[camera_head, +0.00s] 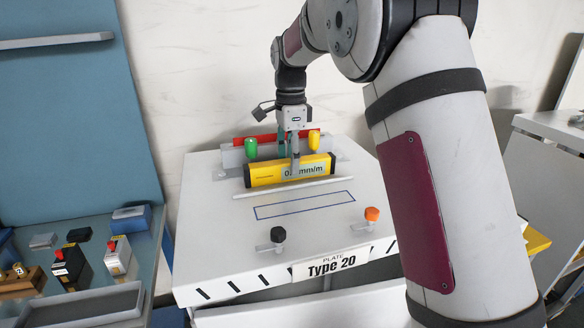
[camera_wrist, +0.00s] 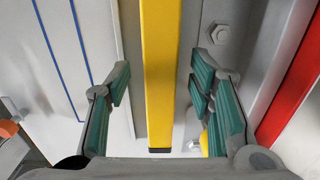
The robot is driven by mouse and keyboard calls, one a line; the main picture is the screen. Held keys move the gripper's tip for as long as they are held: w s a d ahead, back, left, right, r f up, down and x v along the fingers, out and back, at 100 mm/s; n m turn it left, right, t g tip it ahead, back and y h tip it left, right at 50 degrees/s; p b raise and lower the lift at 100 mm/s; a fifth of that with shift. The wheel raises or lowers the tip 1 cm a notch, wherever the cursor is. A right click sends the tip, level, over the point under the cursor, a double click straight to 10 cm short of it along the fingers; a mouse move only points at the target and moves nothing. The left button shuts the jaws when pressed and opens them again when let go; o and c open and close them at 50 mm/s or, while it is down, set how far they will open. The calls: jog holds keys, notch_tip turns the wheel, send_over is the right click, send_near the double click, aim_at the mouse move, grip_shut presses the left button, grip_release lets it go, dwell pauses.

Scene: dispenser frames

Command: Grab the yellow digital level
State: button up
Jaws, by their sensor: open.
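The yellow digital level (camera_head: 262,175) stands on its long edge on the white plate top, with a dark end and a label reading mm/m partly covered by my gripper. In the wrist view the level (camera_wrist: 160,70) runs as a yellow bar between the green-padded fingers of my gripper (camera_wrist: 160,108). Gaps show on both sides of the bar, so the fingers are apart from it. In the head view my gripper (camera_head: 295,165) points down over the middle of the level. The far finger is mostly hidden behind the level.
The white table (camera_head: 215,215) has a thin pale bar (camera_head: 290,188) and a blue outlined rectangle in front of the level. Behind it are a green knob (camera_head: 251,149), a yellow knob (camera_head: 314,140) and a red strip (camera_head: 262,140). Black (camera_head: 278,234) and orange (camera_head: 372,214) knobs stand nearer.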

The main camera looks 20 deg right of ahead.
jog(key=shift+f, duration=0.75)
grip_shut()
jog(key=shift+w+r, duration=0.1)
jog(key=shift+r, duration=0.05)
